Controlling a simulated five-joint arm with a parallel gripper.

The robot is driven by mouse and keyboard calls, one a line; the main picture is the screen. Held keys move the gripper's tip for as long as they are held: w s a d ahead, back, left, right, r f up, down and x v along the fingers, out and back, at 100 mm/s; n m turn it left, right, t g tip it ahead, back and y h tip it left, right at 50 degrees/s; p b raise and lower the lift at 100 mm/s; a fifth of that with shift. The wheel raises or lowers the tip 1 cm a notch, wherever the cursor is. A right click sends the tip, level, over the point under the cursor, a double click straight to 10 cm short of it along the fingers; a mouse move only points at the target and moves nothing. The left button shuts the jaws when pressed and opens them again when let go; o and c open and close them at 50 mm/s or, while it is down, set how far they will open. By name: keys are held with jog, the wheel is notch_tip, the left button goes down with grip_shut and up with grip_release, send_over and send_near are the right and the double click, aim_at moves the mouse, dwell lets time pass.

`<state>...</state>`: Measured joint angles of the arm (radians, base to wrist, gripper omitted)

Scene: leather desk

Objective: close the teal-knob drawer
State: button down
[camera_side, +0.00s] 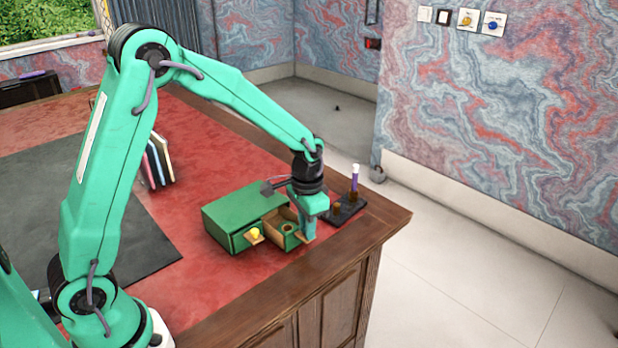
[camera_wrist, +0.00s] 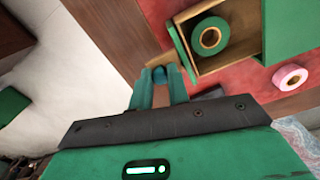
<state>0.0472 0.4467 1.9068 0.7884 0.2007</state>
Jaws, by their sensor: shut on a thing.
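The green drawer box (camera_side: 232,212) stands on the red desk top near its front edge. Its right drawer (camera_side: 285,226) is pulled out, and its inside shows in the wrist view (camera_wrist: 237,50) with a green tape roll (camera_wrist: 210,37) lying in it. My gripper (camera_side: 306,233) is at the front of this drawer. In the wrist view my gripper (camera_wrist: 161,72) is shut on the teal knob (camera_wrist: 160,74), which is mostly hidden between the fingers. The other drawer, with a yellow knob (camera_side: 255,233), looks shut.
A dark stand (camera_side: 346,211) with a purple pen (camera_side: 354,180) is right of the box. Books (camera_side: 157,160) stand behind on the left, by a dark mat (camera_side: 70,215). A pink roll (camera_wrist: 290,77) lies beside the box. The wooden desk edge (camera_side: 290,285) is close in front.

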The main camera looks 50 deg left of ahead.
aim_at(283, 207)
jog(key=a, duration=0.8)
jog(key=shift+a, duration=0.2)
jog(key=c, duration=1.6)
grip_release()
jog(key=shift+r, duration=0.15)
notch_tip(283, 207, up, 8)
jog(key=shift+f, duration=0.2)
jog(key=shift+s+r, duration=0.1)
